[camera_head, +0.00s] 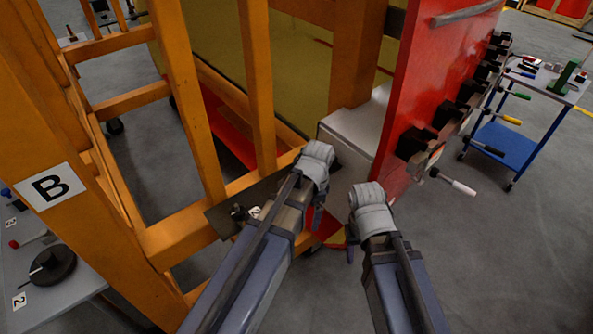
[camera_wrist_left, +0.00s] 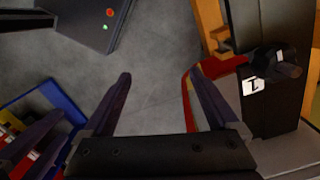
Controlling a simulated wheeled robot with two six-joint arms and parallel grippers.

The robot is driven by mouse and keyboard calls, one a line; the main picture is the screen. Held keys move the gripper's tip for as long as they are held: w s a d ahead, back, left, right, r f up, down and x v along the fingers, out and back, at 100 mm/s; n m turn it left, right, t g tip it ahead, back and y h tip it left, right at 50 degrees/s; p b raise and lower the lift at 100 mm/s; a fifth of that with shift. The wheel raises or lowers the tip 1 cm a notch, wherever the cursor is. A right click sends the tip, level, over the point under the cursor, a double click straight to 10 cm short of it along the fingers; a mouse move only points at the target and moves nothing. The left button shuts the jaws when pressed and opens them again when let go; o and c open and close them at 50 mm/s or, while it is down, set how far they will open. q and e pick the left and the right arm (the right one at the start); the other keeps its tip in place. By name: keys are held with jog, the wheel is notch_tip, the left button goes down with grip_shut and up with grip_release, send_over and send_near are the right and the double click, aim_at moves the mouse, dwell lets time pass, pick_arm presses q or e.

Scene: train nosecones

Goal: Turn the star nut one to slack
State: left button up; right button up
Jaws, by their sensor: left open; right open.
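The dark star nut (camera_wrist_left: 288,69) sits on a dark plate at the right of the left wrist view, beside a white tag marked 1 (camera_wrist_left: 254,85). In the head view the small dark nut (camera_head: 238,212) shows on a dark plate on the orange frame, left of my left gripper.
The orange frame (camera_head: 190,110), labelled B, rises at the left. A red panel (camera_head: 425,75) with several black clamps and handles stands at the right. A blue trolley (camera_head: 505,140) is beyond it. A grey table (camera_head: 75,285) with a black disc is at lower left. Grey floor is open at lower right.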

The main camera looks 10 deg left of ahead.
pick_arm(q)
jog(key=w+a+r+m+p, duration=0.2)
jog(key=w+m, duration=0.1)
jog(key=w, duration=0.1)
jog(key=w+a+r+m+p, duration=0.2)
jog(key=w+a+m, duration=0.1)
jog(key=w, duration=0.1)
jog(key=w+a+r+m+p, duration=0.2)
jog(key=w+a+r+m, duration=0.1)
jog(key=w, duration=0.2)
jog(key=shift+a+h, duration=0.25)
jog(key=shift+h, duration=0.15)
jog(key=shift+w+a+r+m, duration=0.15)
jog(key=shift+a+m, duration=0.1)
jog(key=shift+m, duration=0.15)
jog(key=shift+f, duration=0.2)
notch_tip(320, 180, down, 8)
jog(key=b, duration=0.7)
jog(key=shift+r, duration=0.15)
jog(key=shift+c, duration=0.3)
